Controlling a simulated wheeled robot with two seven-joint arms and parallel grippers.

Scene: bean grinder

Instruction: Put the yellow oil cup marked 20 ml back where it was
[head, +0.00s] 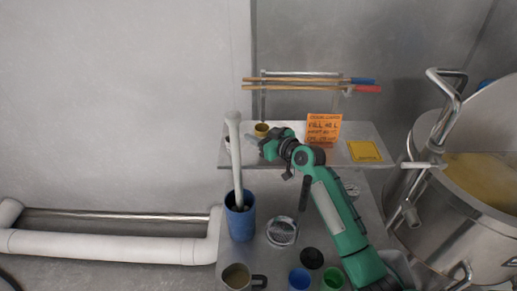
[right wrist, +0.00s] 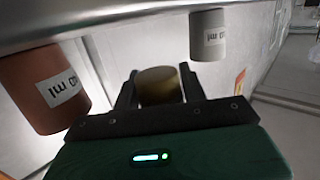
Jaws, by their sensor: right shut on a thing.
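The yellow oil cup (head: 261,129) is at the left part of the metal shelf (head: 285,161) in the head view. My right gripper (head: 264,140) is at the cup. In the right wrist view the yellow cup (right wrist: 158,88) sits between the two fingers of the right gripper (right wrist: 160,92), which is shut on it. No 20 ml marking can be read on it. I cannot tell whether the cup touches the shelf. My left gripper is not in view.
An orange sign (head: 323,130) and yellow square (head: 365,151) are on the shelf. A blue container (head: 240,222) holds a tall white rod (head: 236,160) left of my arm.

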